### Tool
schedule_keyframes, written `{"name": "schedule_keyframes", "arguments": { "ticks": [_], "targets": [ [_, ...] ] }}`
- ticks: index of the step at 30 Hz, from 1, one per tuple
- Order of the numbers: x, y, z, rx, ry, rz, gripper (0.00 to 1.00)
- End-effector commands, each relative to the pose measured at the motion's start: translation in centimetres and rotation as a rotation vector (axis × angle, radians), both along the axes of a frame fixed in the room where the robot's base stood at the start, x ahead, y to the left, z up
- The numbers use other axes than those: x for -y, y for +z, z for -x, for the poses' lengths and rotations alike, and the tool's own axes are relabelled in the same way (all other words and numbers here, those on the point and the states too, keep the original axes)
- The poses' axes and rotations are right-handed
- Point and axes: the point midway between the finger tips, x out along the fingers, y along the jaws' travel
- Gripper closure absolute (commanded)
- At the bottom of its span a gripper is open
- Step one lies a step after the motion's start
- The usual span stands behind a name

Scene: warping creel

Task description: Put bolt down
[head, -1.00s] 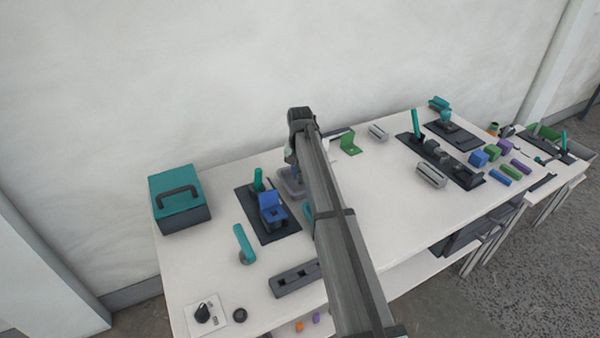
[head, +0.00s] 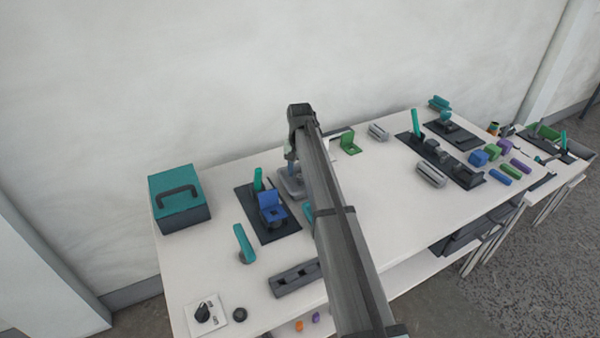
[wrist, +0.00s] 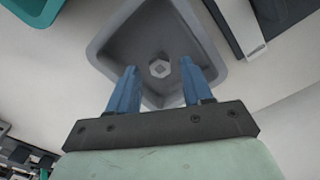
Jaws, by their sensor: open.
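The bolt (wrist: 160,67) shows a grey hexagonal head at the bottom of a grey tray (wrist: 107,45) in the wrist view. My gripper (wrist: 158,68) is open, with its two blue fingers apart on either side of the bolt in the picture and no contact visible. The fingertips are over the tray. In the head view the grey tray (head: 287,186) is partly hidden by my arm, and the bolt cannot be made out there. My gripper (head: 291,168) shows there only in part, above the tray.
A dark mat with a blue fixture (head: 270,205) lies left of the tray. A teal toolbox (head: 180,198) stands at the back left. A green bracket (head: 347,144) and a ribbed grey block (head: 378,132) are to the right.

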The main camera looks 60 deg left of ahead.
Motion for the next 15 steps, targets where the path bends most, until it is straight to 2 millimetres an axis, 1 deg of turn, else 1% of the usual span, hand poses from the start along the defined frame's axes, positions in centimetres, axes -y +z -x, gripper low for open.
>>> {"name": "schedule_keyframes", "arguments": {
  "ticks": [9, 15],
  "targets": [
    [-0.1, 5.9, 0.0, 0.0, 0.0, -0.002, 0.5],
    [-0.1, 9.0, 0.0, 0.001, 0.0, -0.001, 0.5]
  ]
}}
